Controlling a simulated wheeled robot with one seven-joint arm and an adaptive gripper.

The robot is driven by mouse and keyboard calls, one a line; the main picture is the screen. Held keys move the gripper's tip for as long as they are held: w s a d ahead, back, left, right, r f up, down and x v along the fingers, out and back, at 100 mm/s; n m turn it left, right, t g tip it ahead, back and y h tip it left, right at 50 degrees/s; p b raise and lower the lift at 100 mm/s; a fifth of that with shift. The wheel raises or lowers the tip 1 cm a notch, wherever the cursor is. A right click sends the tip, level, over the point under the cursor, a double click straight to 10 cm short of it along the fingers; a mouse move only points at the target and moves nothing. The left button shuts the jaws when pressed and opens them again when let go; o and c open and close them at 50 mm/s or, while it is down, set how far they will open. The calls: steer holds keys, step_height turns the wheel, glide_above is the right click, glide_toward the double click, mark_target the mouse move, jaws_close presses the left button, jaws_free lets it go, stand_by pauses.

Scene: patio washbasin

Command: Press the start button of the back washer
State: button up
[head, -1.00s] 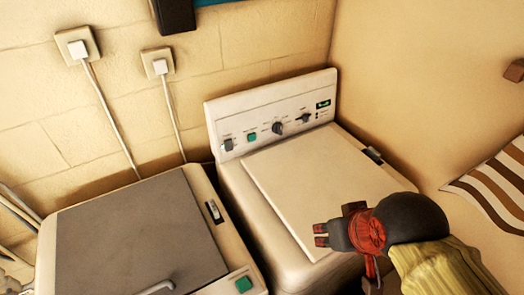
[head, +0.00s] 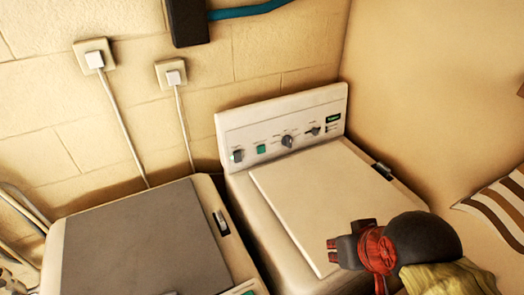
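The white washer farther back (head: 243,203) has a raised control panel (head: 222,131) along its rear edge, and its pale lid is closed. A square green button (head: 261,149) is on the left half of this panel, beside a dark knob (head: 288,141). A small green display (head: 333,119) is near the panel's right end. My gripper (head: 332,250) is over the right front part of this washer's lid, in front of the panel and well apart from the green button. Its two reddish fingertips are close together with nothing seen between them.
A second washer with a grey lid (head: 140,245) stands at front left, its green button (head: 243,291) cut by the bottom edge. Two plugged sockets (head: 95,58) (head: 172,74) are on the back wall. A wall stands close at right, with a striped cloth (head: 495,208).

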jaws_close()
stand_by(0.6)
stand_by(0.5)
